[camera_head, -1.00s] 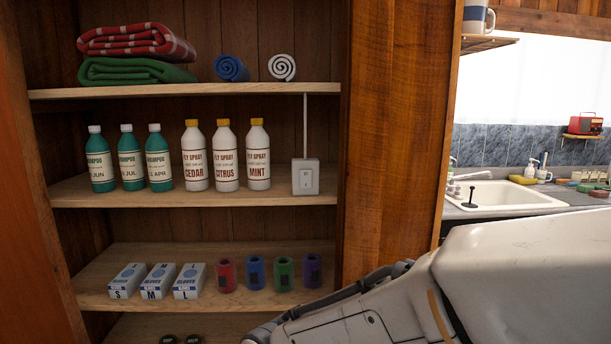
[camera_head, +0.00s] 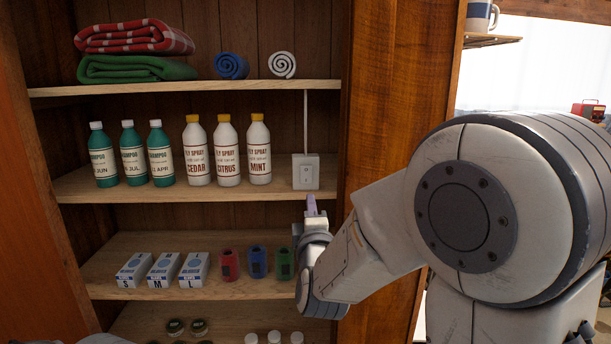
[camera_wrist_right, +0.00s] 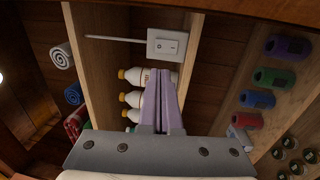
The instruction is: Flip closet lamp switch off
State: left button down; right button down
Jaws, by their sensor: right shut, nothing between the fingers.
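The lamp switch (camera_head: 306,171) is a small pale box with a white rocker, at the right end of the middle shelf. A thin white cord runs up from it. In the right wrist view the switch (camera_wrist_right: 168,45) lies just past the fingertips. My right gripper (camera_head: 311,204) is just below the switch in the head view, its fingers pointing up towards it. The right wrist view shows its two fingers (camera_wrist_right: 166,80) together and empty. A gap seems to remain between fingertips and switch; contact cannot be made out. My left gripper is out of view.
Fly spray bottles (camera_head: 259,155) stand left of the switch on the same shelf (camera_head: 100,199). Coloured rolls (camera_head: 257,263) and glove boxes (camera_head: 163,269) are on the shelf below. The closet's right side panel (camera_head: 400,90) is close beside my right arm.

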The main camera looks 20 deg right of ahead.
jog(key=p, duration=0.5)
send_near(306, 170)
jog(key=x, duration=0.5)
jog(key=shift+w+r, duration=0.1)
jog(key=shift+p+x, duration=0.4)
jog(key=shift+x, duration=0.4)
